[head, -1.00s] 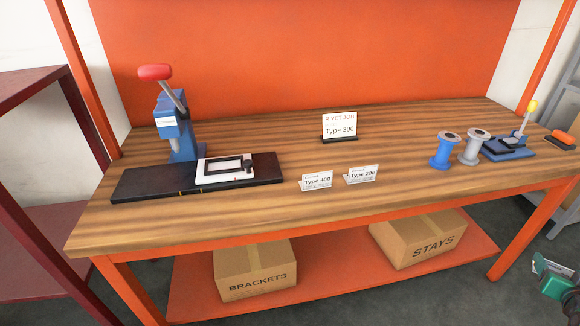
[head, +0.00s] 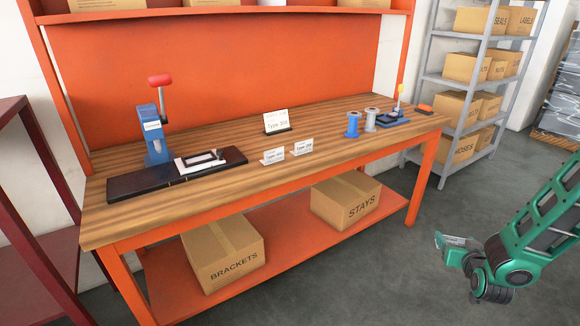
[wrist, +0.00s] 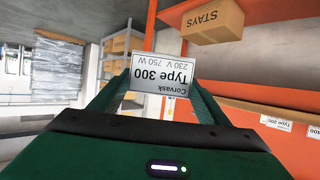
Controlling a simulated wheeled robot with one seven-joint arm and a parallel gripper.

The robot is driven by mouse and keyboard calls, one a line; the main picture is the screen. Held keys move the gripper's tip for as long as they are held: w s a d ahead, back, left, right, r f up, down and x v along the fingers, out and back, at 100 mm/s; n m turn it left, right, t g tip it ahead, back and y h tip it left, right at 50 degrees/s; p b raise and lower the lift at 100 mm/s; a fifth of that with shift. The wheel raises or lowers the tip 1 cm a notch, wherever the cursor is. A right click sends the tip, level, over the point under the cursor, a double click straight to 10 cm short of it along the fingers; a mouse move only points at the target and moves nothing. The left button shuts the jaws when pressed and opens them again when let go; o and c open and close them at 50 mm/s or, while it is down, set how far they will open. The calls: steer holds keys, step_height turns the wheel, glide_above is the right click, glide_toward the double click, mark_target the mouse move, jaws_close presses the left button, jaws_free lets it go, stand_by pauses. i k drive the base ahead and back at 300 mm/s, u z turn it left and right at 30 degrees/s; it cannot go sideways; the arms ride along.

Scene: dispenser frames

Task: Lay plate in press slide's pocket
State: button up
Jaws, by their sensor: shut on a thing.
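My gripper (head: 441,240) is shut on a plate (wrist: 163,73), away from the bench in the free space at the right of the head view. In the wrist view the plate is light grey and reads "Corvask Type 300, 230 V 750 W" upside down, between the two green fingers. The blue press (head: 155,137) with a red-knobbed lever stands at the left of the bench. Its slide (head: 218,165), a white block with a dark frame-shaped pocket, sits pulled out on the black base (head: 140,183). The slide is far from my gripper. The pocket shows no plate in it.
A "RIVET JOB" sign reading Type 300 (head: 277,122) and two small tag cards (head: 273,155) stand on the bench. Blue (head: 352,124) and grey spools (head: 371,120) and a small blue tool (head: 393,117) are at its right. Boxes (head: 345,200) sit on the lower shelf. A grey rack (head: 440,130) stands behind right.

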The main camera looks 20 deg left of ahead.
mark_target(199, 160)
steer(key=u, duration=0.05)
steer(key=k, duration=1.1)
steer(key=u, duration=0.6)
steer(key=i, duration=1)
steer(key=z, duration=0.05)
